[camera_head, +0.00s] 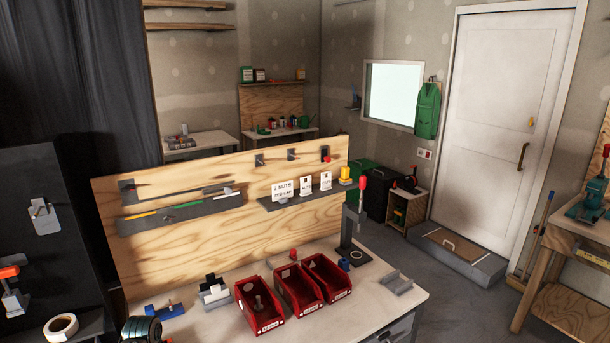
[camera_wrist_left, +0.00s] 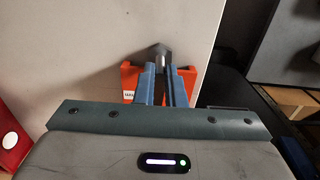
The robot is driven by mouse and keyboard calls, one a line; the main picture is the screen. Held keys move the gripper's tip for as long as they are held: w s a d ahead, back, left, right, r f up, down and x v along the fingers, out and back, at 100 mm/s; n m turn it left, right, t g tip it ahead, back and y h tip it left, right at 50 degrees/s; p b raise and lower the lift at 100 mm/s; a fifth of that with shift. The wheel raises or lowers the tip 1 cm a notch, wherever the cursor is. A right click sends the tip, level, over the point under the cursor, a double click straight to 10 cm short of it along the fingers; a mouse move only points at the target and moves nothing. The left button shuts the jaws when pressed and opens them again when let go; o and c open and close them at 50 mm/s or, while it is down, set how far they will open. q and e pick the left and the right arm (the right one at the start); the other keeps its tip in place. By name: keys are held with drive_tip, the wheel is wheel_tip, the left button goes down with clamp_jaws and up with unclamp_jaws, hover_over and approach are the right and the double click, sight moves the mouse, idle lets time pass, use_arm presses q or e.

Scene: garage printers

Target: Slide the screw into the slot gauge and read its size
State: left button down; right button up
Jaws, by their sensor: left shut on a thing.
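In the left wrist view my left gripper (camera_wrist_left: 162,72) has its two blue fingers nearly together, shut on a small grey metal piece. This piece looks like the screw (camera_wrist_left: 162,53), and only its end shows past the fingertips. Just behind the fingers is an orange-red block (camera_wrist_left: 129,80) with a small white label. It shows on both sides of the fingers and may be the slot gauge, but I cannot tell whether the screw touches it.
Three red bins (camera_head: 259,304) stand on the pale bench (camera_head: 355,311). A grey tray (camera_head: 396,283) lies to their right, and a black stand (camera_head: 351,238) rises behind. A red thing (camera_wrist_left: 10,140) is at the wrist view's left edge. The bench front is cut off.

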use_arm(q)
drive_tip(key=shift+w+a, duration=0.45)
drive_tip(key=shift+w, duration=0.25)
drive_tip(key=shift+w+a+b, duration=0.3)
drive_tip(key=shift+w, duration=0.2)
drive_tip(key=shift+w+a, duration=0.15)
drive_tip(key=shift+w, duration=0.05)
drive_tip(key=shift+w+a, duration=0.1)
drive_tip(key=shift+w, duration=0.1)
drive_tip(key=shift+w+a+b, duration=0.4)
drive_tip(key=shift+w, duration=0.2)
drive_tip(key=shift+w+a+b, duration=0.35)
drive_tip(key=shift+w, duration=0.2)
drive_tip(key=shift+w+a, duration=0.1)
drive_tip(key=shift+w, duration=0.1)
drive_tip(key=shift+w+a+b, duration=0.4)
drive_tip(key=shift+w+b, duration=0.2)
